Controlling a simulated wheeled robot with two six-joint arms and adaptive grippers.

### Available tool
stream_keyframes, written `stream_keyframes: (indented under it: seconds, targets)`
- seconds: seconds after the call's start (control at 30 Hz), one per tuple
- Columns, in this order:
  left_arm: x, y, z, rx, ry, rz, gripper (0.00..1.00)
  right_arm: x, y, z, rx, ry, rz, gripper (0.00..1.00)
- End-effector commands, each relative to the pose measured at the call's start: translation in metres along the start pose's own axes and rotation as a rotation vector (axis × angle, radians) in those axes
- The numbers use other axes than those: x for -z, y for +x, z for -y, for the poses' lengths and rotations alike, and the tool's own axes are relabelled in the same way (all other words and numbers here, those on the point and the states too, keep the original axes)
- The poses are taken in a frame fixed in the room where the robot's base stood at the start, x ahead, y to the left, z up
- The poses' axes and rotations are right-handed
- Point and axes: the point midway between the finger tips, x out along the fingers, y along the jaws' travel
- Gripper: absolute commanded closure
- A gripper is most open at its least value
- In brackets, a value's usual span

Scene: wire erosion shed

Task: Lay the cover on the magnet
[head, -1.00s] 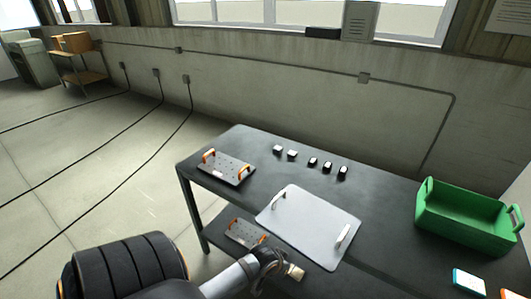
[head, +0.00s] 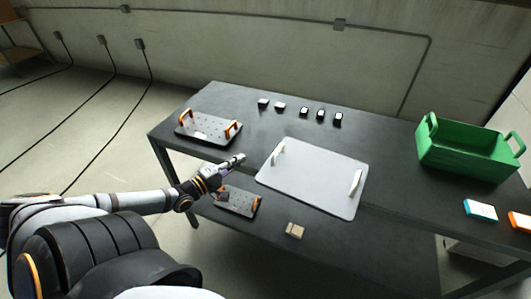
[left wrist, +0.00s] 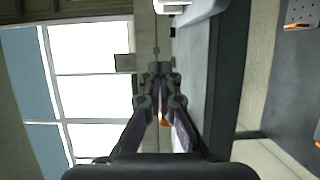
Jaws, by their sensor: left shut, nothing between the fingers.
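The likely cover is a pale grey flat plate (head: 312,176) with two white handles, lying on the dark table. A dark perforated plate with orange handles (head: 205,129) lies at the table's left end, and a similar one (head: 238,201) is on the lower shelf. I cannot tell which thing is the magnet. My left gripper (head: 236,160) is shut and empty at the table's front edge, between the upper perforated plate and the pale plate, apart from both. Its fingers (left wrist: 159,72) show together in the left wrist view. My right gripper is out of view.
Several small black-and-white blocks (head: 304,114) stand along the table's back. A green crate (head: 468,151) stands at the right, with blue-and-white (head: 481,210) and orange (head: 520,221) items in front. A small tan block (head: 295,231) sits on the lower shelf.

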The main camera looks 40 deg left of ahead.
Motion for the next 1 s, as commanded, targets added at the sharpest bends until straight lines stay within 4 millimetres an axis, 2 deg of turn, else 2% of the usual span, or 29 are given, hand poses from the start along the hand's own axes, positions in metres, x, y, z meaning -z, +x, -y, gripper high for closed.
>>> stream_keyframes:
  seconds: [0.17, 0.47, 0.5, 0.53, 0.7, 1.0]
  targets:
    - [0.000, 0.029, 0.005, -0.007, 0.001, -0.001, 1.00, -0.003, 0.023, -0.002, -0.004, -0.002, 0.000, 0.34]
    - [0.000, 0.094, 0.008, -0.008, 0.002, -0.001, 1.00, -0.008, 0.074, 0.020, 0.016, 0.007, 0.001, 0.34]
    - [-0.002, 0.100, 0.005, -0.007, 0.002, -0.001, 1.00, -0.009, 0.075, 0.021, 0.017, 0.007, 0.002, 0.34]
    - [-0.009, 0.099, -0.001, -0.003, -0.004, -0.001, 1.00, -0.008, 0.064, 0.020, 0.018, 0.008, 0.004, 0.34]
    - [-0.031, 0.104, -0.001, -0.001, -0.001, -0.001, 1.00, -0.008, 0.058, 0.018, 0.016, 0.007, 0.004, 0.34]
    - [-0.039, 0.106, 0.001, 0.001, 0.004, 0.000, 1.00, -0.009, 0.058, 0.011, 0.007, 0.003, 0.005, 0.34]
